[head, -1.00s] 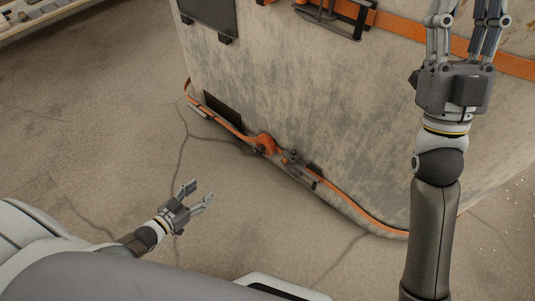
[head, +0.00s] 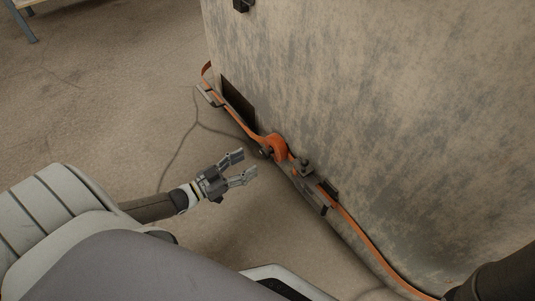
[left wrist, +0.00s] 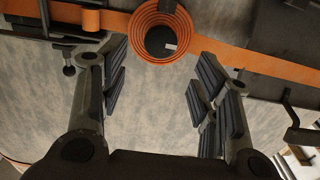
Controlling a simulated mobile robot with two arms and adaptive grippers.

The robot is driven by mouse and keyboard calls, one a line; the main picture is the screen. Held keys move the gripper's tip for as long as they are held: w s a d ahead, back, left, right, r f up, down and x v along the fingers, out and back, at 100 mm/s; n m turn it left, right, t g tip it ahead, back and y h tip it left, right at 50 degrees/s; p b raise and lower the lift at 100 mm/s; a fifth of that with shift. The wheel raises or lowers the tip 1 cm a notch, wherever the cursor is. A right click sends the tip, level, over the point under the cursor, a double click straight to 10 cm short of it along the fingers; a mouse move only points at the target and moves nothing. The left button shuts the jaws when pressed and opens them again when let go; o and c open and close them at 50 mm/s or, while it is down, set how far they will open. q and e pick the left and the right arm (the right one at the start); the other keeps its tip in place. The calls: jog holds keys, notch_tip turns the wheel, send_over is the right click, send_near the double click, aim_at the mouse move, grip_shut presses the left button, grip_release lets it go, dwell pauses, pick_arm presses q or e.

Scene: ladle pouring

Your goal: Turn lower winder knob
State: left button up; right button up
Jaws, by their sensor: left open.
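The lower winder is an orange strap coil (head: 277,146) low on the big worn block, with a small dark knob (head: 265,152) at its near side. A second dark knob-like fitting (head: 306,164) sits just right of the coil. My left gripper (head: 244,165) is open and empty, left of the coil and apart from it, fingers pointing toward it. In the left wrist view the coil (left wrist: 160,30) shows at the top centre, beyond and between the open fingers (left wrist: 158,85). A small dark knob (left wrist: 68,70) is at the upper left there. My right gripper is out of view.
The orange strap (head: 365,235) runs along the block's (head: 390,120) lower edge. A dark plate (head: 238,99) is on the block left of the coil. Open concrete floor (head: 100,110) lies to the left. A table leg (head: 25,28) shows at top left.

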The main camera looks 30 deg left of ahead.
aim_at(263, 154)
pick_arm(q)
jog(key=b+x, duration=0.3)
jog(key=x, duration=0.4)
jog(key=shift+f, duration=0.2)
jog(key=shift+w+d+r+b, duration=0.15)
jog(key=shift+w+d+b, duration=0.1)
jog(key=shift+w+b, duration=0.25)
jog(key=c, duration=1)
jog(key=shift+p, duration=0.3)
